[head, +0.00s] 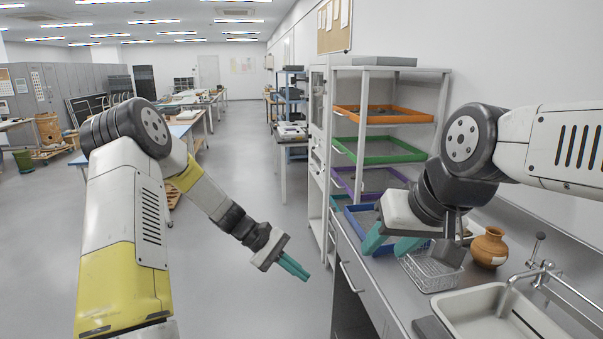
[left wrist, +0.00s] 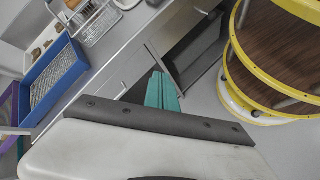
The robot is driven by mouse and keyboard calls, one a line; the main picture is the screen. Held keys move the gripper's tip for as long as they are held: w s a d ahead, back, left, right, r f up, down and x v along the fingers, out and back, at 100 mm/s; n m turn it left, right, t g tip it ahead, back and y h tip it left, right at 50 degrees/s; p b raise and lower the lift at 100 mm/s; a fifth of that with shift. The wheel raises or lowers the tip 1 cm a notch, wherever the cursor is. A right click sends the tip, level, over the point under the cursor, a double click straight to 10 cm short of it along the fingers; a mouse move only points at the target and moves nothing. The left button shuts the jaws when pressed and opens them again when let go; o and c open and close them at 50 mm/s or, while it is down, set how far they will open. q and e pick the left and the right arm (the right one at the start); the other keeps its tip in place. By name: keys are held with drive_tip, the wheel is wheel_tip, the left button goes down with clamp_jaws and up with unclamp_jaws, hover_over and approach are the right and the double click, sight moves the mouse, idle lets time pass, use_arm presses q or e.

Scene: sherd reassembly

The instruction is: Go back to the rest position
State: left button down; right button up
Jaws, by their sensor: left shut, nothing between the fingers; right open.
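My left gripper (head: 302,275) hangs over the open floor left of the counter, its teal fingers shut together and empty. The shut fingers also show in the left wrist view (left wrist: 163,90), with the counter front beyond them. My right gripper (head: 386,252) is over the counter, its two teal fingers apart and pointing down to the left. It is near the blue tray (head: 358,226) and the wire basket (head: 432,277). I see nothing between its fingers.
A shelf rack with orange (head: 385,116), green (head: 380,151) and purple trays stands at the counter's far end. The aisle floor (head: 250,170) is clear.

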use_arm(q)
drive_tip(key=s+a+r+m+t+y, duration=0.4)
drive_tip(key=s+a+r, duration=0.3)
drive_tip(key=s+r, duration=0.3)
drive_tip(key=s+a+r+m+t+y, duration=0.4)
drive_tip(key=s+a+r, duration=0.2)
drive_tip(key=s+r, duration=0.5)
wheel_tip(320, 180, up, 3)
drive_tip(key=shift+s+a, duration=0.2)
drive_tip(key=shift+a, duration=0.15)
